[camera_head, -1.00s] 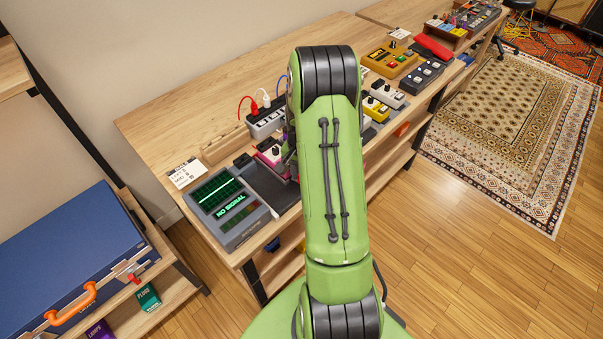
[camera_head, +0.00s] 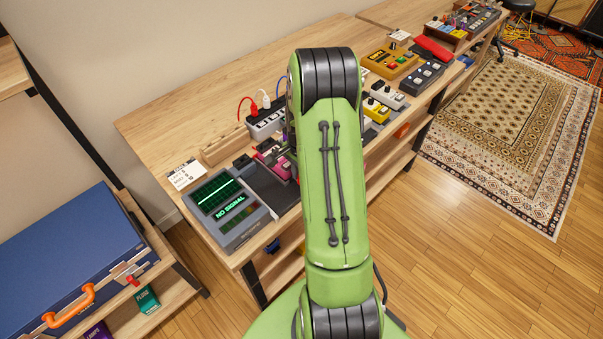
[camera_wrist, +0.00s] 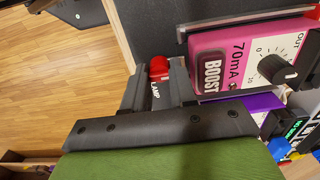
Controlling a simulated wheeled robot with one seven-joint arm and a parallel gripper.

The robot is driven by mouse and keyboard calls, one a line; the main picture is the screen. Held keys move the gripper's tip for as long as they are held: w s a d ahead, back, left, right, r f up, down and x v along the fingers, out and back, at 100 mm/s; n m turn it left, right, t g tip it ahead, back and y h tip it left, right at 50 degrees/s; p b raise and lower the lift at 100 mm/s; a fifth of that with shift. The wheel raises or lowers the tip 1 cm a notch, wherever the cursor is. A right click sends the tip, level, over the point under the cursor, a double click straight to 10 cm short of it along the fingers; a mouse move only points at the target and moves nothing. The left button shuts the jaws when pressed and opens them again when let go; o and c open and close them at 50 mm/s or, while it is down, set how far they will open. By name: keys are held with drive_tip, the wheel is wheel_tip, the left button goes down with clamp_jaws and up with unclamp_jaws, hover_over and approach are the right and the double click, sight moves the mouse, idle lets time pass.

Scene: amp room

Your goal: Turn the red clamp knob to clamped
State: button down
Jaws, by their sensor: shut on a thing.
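The red clamp knob (camera_wrist: 159,66) shows in the wrist view between the fingertips of my gripper (camera_wrist: 157,77). The gripper is shut on the knob, and the dark fingers hide part of it. White lettering, of which "LAMP" can be read, shows just below the knob between the fingers. A pink "BOOST" pedal (camera_wrist: 222,62) lies right of the gripper on a dark surface (camera_wrist: 150,22). In the head view my green arm hides the knob and most of the gripper. The knob's exact turn angle cannot be told.
A "NO SIGNAL" screen unit (camera_head: 228,210) stands at the bench's near left corner. A power strip with plugs (camera_head: 265,125) is behind the pink pedal. Several pedals (camera_head: 388,97) line the bench to the right. The wooden bench top (camera_head: 195,118) is bare at the back left.

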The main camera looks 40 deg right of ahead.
drive_tip(key=shift+r, duration=0.1)
drive_tip(key=c, duration=0.9)
unclamp_jaws()
drive_tip(key=shift+c, duration=0.2)
wheel_tip(320, 180, up, 8)
drive_tip(key=p, duration=0.6)
drive_tip(key=shift+r, duration=0.1)
